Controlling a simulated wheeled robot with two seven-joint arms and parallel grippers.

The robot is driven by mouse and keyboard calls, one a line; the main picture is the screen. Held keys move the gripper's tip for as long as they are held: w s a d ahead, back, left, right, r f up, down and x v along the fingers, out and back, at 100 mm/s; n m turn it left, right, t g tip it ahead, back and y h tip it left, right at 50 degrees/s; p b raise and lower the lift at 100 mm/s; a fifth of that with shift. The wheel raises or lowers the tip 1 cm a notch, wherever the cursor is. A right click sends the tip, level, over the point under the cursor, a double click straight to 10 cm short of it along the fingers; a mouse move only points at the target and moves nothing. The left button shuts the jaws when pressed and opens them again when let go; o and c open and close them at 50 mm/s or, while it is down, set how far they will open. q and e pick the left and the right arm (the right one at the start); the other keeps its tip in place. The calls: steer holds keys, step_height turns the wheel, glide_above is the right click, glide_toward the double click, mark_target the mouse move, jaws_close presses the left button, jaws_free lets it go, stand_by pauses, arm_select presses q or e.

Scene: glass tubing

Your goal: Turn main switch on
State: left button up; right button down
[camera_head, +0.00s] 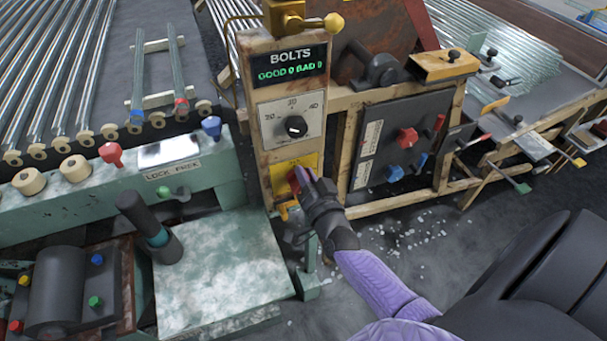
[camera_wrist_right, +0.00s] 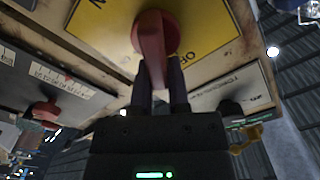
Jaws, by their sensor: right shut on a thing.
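The main switch is a red rotary handle (camera_wrist_right: 152,45) on a yellow plate (camera_wrist_right: 205,25) lettered "OFF" in the right wrist view. In the head view the red handle (camera_head: 294,181) shows on the yellow plate (camera_head: 284,168), low on the wooden post under the dial. My right gripper (camera_head: 308,182) is at the handle, partly covering it. In the wrist view the right gripper (camera_wrist_right: 160,75) has its two dark fingers closed on the handle's lower end. My left gripper is not in view.
Above the plate are a dial (camera_head: 296,126) and a "BOLTS" display (camera_head: 289,67). A dark panel with red and blue knobs (camera_head: 395,150) stands to the right. A green machine top (camera_head: 220,265) lies to the left, below a "LOCK FREE" label (camera_head: 172,170).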

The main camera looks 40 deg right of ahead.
steer(key=shift+d+f+m, duration=0.2)
steer(key=shift+f+m, duration=0.05)
steer(key=shift+m, duration=0.65)
steer(key=shift+s+d+f+m+b, duration=0.15)
steer(key=shift+m+b, duration=0.25)
steer(key=shift+m, duration=0.6)
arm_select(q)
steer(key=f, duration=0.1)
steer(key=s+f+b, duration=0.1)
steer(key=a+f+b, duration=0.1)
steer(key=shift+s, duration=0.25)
arm_select(e)
steer(key=m, duration=0.2)
steer(key=f+m, duration=0.1)
steer(key=m, duration=0.4)
steer(key=shift+d+f, duration=0.2)
steer(key=shift+f, duration=0.05)
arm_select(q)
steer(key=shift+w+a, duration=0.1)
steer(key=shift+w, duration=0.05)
arm_select(e)
steer(key=c, duration=0.6)
jaws_free()
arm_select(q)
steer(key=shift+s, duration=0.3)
